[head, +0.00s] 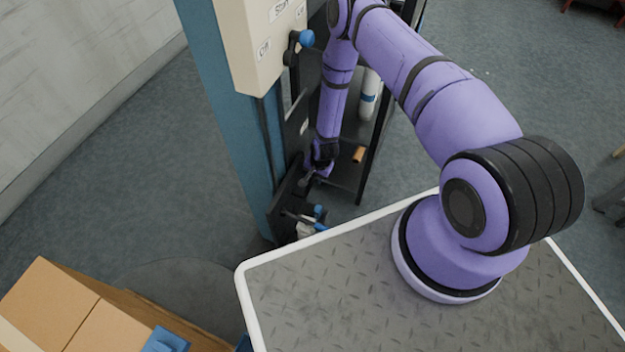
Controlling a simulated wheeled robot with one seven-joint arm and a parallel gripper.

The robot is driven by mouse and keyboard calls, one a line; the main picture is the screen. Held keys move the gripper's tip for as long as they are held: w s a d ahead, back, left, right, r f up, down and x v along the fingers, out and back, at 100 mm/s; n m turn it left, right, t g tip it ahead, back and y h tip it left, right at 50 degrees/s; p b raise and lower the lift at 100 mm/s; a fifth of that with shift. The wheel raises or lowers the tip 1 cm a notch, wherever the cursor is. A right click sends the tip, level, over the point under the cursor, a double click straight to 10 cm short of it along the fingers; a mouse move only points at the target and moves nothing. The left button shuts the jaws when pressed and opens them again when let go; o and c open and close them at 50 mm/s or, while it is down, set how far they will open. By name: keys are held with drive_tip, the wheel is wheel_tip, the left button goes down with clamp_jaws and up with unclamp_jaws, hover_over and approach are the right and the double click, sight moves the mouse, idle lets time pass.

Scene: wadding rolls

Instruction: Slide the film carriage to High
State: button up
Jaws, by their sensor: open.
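A blue upright mast (228,100) stands left of centre. A dark carriage-like assembly (285,200) sits low on its right side; I take this to be the film carriage, but its outline is partly hidden. Blue-tipped handles (319,213) stick out at its lower end, with something whitish beside them. My gripper (307,181) is open, pointing down and left, close to the dark assembly and above the blue-tipped handles. I cannot tell whether it touches anything. No High mark is readable here.
A beige control box (258,45) with a blue-knobbed lever (305,39) is high on the mast. A dark rack (350,178) holding a white cylinder (370,92) stands behind my arm. Cardboard boxes (75,300) are at lower left. Open floor lies left of the mast.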

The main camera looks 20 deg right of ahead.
sight(312, 181)
drive_tip(key=shift+w+a+f, duration=0.15)
drive_tip(key=shift+f, duration=0.8)
drive_tip(key=shift+w+a+f, duration=0.1)
drive_tip(key=shift+f, duration=0.85)
clamp_jaws()
